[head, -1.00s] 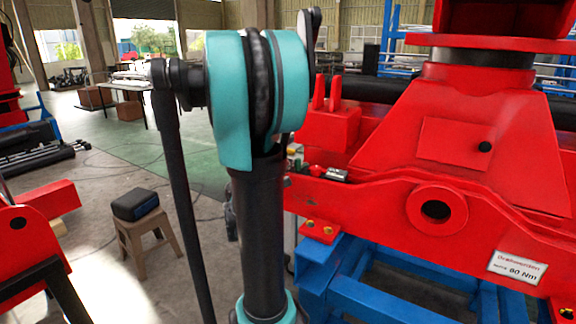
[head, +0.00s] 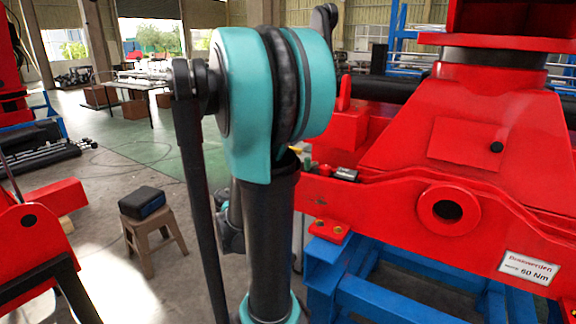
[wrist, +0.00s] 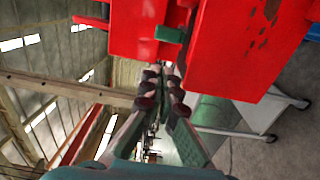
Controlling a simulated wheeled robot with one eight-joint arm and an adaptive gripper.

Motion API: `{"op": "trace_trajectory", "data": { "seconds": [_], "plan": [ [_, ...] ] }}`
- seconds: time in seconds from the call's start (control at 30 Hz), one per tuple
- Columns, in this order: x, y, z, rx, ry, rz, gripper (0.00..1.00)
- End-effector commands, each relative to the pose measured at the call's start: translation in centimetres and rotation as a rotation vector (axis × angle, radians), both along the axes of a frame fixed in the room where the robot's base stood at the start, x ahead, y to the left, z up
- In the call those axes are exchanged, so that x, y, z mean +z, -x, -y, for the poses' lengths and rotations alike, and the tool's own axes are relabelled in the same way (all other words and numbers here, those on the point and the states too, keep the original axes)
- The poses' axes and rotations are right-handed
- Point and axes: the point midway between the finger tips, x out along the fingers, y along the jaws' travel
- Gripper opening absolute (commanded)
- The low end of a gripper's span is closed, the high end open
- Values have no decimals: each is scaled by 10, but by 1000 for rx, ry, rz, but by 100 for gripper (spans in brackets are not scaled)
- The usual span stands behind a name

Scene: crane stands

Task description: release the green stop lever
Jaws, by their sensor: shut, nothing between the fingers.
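A small green piece (wrist: 170,34), which looks like the stop lever, shows in the wrist view at the top, set between two red parts of the crane stand (wrist: 250,50). My gripper (wrist: 163,78) is shut and empty, its fingertips a little below the green piece in the picture. A gap shows between them in the picture, but I cannot tell the depth. In the head view my arm stands in front of the red crane stand (head: 500,130).
In the head view a blue frame (head: 335,270) carries the red stand, which has a white label (head: 530,267). A stool (head: 150,235) with a dark box (head: 141,202) stands at left. Another red machine (head: 35,240) is at the left edge. Open floor lies between.

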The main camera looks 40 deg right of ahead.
Motion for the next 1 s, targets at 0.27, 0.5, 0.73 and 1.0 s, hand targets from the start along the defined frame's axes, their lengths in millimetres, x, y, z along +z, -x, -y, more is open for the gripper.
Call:
{"op": "trace_trajectory", "data": {
  "seconds": [0.27, 0.5, 0.73, 1.0],
  "plan": [
    [0, 20, -23, 1, 0, 0, 0],
    [0, 23, -26, 1, 0, 0, 0],
    [0, 23, -25, 1, 0, 0, 0],
    [-6, 24, -26, 1, -31, 3, 0]
  ]
}}
